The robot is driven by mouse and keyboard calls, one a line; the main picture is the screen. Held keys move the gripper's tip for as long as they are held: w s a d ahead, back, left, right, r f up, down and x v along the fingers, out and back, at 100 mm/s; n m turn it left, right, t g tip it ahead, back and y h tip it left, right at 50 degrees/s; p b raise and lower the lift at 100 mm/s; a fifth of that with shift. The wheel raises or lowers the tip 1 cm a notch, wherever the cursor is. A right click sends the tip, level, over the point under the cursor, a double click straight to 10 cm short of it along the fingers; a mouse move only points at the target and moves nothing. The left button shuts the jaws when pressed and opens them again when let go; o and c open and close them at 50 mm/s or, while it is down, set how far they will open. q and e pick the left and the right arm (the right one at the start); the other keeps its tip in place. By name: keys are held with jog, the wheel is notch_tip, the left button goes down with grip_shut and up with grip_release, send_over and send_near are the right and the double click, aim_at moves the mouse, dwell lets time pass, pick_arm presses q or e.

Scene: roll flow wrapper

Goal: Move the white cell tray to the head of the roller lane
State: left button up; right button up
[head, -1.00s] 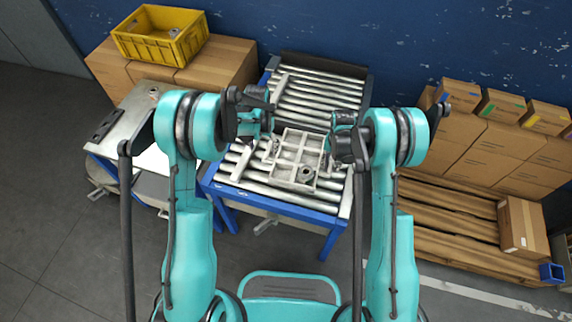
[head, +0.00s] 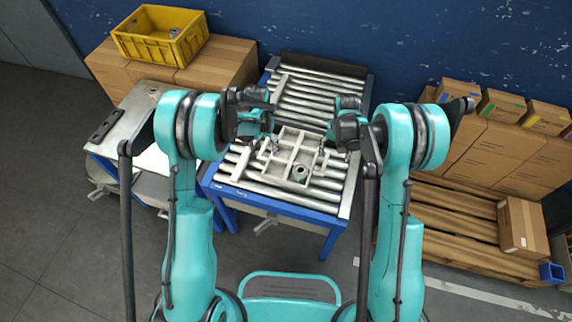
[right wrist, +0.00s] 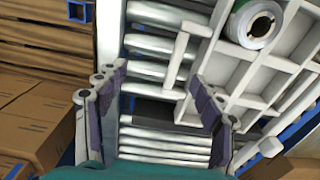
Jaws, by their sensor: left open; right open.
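The white cell tray (head: 284,166) lies on the near rollers of the roller lane (head: 258,188), slightly askew. A spool-like roll (head: 300,172) sits in one of its near cells; it also shows in the right wrist view (right wrist: 253,22). My left gripper (head: 268,122) is open at the tray's far left side; its fingertips are partly hidden. My right gripper (head: 341,124) is open off the tray's right side. In the right wrist view its empty fingers (right wrist: 157,80) are spread, with the tray's T-shaped side handle (right wrist: 178,62) near the tips.
The far rollers (head: 318,88) are bare. A dark panel (head: 323,65) closes the lane's back end. A metal-topped table (head: 130,122) stands left, a yellow crate (head: 160,45) on cartons behind it. Cartons and a wooden pallet (head: 440,225) stand right.

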jog(key=shift+r, duration=2.65)
